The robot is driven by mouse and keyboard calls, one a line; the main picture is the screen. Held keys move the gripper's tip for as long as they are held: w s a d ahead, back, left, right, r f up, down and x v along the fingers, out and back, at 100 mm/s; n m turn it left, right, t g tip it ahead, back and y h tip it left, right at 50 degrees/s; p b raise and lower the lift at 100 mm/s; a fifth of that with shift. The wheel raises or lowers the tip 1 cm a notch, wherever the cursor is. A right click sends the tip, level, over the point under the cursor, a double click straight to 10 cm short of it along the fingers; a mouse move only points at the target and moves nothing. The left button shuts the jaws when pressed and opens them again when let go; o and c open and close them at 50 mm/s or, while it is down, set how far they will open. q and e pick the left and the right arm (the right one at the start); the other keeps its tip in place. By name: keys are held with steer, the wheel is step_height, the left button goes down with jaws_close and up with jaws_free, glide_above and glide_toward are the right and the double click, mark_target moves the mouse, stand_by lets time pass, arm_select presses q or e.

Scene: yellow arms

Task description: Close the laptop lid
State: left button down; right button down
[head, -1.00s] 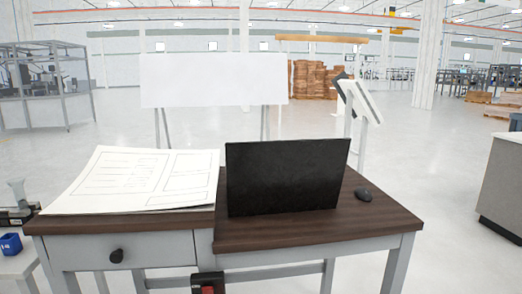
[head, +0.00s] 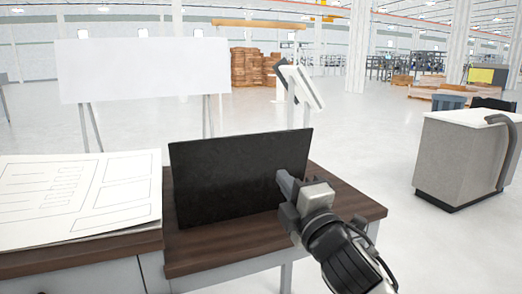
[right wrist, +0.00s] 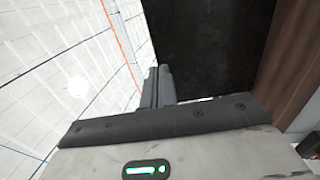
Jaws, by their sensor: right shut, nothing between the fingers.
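The laptop (head: 225,180) stands on the brown desk, its black lid upright and its dark back facing me. The keyboard part is hidden behind the lid. My right gripper (head: 284,182) is shut and empty, in front of the lid's right part in the head view. In the right wrist view the closed fingers (right wrist: 158,86) lie beside the edge of the black lid (right wrist: 205,45). I cannot tell whether they touch it. My left gripper is not in view.
The brown desk (head: 215,248) has large paper sheets (head: 80,200) on its left. A whiteboard (head: 140,70) and a white stand (head: 300,90) are behind it. A grey cabinet (head: 455,160) stands to the right, with open floor between.

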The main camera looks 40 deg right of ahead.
mark_target(256, 143)
steer(key=p+x, duration=0.2)
steer(key=x, duration=1)
steer(key=shift+w+a, duration=0.1)
steer(key=shift+w, duration=0.2)
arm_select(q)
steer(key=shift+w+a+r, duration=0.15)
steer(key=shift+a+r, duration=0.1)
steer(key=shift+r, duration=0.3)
arm_select(e)
steer(key=shift+w, duration=0.1)
